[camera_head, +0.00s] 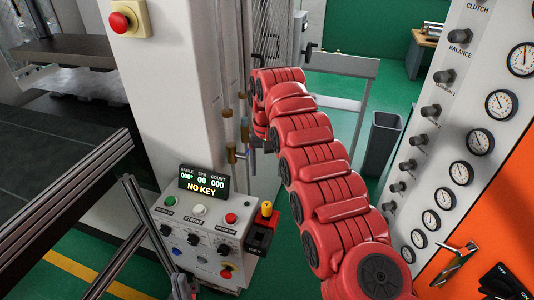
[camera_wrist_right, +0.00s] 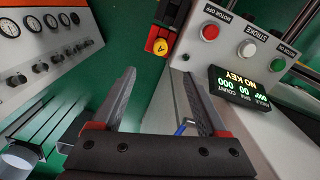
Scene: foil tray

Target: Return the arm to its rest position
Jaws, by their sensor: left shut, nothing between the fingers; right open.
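My right arm (camera_head: 325,170), red and jointed, reaches from the bottom right up toward the pale machine column. Its gripper is hard to make out in the head view. In the right wrist view my right gripper (camera_wrist_right: 159,75) is open, with its two grey fingers apart and nothing between them. The control panel lies to the right of the fingers in that view. My left gripper (camera_head: 181,286) shows only in part at the bottom edge of the head view, shut and empty, in front of the control box.
The control box (camera_head: 172,215) has a display (camera_head: 203,185) reading "NO KEY". A red-and-black switch with a yellow knob (camera_head: 266,209) is on its side. A gauge panel (camera_head: 463,110) stands at the right. A grey bin (camera_head: 382,145) stands behind the arm on green floor. Metal rails (camera_head: 65,200) are at left.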

